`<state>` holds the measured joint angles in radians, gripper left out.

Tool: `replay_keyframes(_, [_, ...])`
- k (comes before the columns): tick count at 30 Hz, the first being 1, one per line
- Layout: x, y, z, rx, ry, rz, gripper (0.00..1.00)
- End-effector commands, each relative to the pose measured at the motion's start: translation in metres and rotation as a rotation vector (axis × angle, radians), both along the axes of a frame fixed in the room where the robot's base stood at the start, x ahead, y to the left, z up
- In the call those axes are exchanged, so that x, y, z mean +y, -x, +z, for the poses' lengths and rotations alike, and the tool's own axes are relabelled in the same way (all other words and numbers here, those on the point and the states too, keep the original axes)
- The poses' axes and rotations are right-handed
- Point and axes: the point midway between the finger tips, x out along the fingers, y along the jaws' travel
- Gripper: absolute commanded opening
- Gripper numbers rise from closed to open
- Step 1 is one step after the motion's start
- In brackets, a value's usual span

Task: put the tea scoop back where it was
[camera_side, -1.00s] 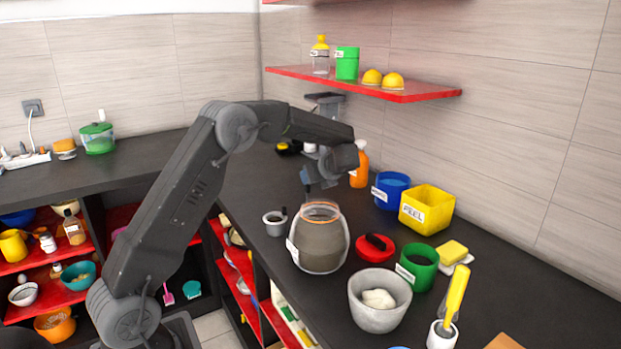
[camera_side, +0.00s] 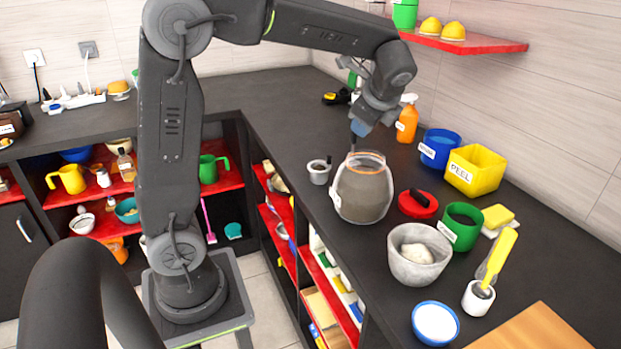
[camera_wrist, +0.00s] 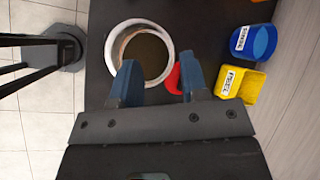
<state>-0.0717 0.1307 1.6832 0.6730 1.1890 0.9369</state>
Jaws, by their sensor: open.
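A glass jar (camera_side: 362,195) with an orange rim band and grey-brown contents stands on the dark counter; its round mouth shows in the wrist view (camera_wrist: 111,50). My gripper (camera_side: 356,140) points down close above the jar's rim in the side view. In the wrist view my gripper (camera_wrist: 158,64) has its two blue fingers apart with nothing between them. A small metal cup with a dark upright handle (camera_side: 319,174) stands left of the jar. A yellow-handled tool (camera_side: 499,252) stands in a white holder (camera_side: 478,298). I cannot tell which is the tea scoop.
A red lid with black handle (camera_side: 418,205), a green cup (camera_side: 461,235) and a grey bowl (camera_side: 413,268) stand close to the jar. Blue (camera_side: 439,155) and yellow (camera_side: 478,175) containers stand by the wall. A red shelf (camera_side: 470,42) hangs above. The counter behind the jar is mostly clear.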

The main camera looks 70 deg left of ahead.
Motion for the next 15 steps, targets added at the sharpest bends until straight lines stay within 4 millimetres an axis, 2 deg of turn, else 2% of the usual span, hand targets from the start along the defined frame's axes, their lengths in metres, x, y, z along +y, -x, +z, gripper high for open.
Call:
replay_keyframes(1, [-0.015,0.022,0.006,-0.082,0.071,0.055,0.41])
replay_keyframes(5, [-0.051,0.072,0.009,-0.267,0.273,0.228,0.41])
replay_keyframes(9, [-0.088,0.125,0.003,-0.435,0.501,0.436,0.41])
replay_keyframes(12, [-0.109,0.157,-0.005,-0.523,0.652,0.586,0.41])
replay_keyframes(15, [-0.124,0.181,-0.014,-0.581,0.773,0.713,0.41])
